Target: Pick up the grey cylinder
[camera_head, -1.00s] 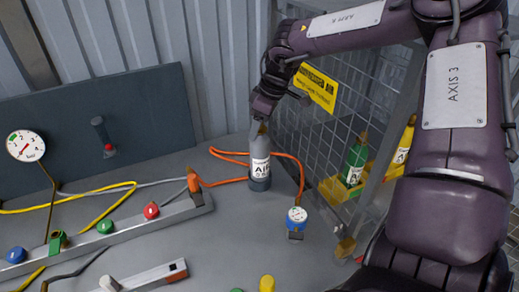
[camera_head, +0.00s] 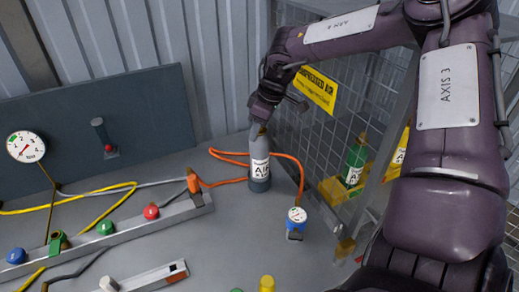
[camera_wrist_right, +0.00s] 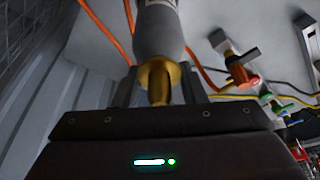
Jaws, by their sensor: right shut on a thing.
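The grey cylinder (camera_head: 260,165), with a white AIR label and a dark base, stands upright on the grey bench near the metal wall. My right gripper (camera_head: 260,120) is above it, shut on its top end. In the right wrist view the grey cylinder (camera_wrist_right: 160,30) and its brass neck lie between the two fingers of my right gripper (camera_wrist_right: 155,85). Its base looks to be on or very close to the bench; I cannot tell which. My left gripper is not in view.
A valve rail (camera_head: 130,222) lies left.

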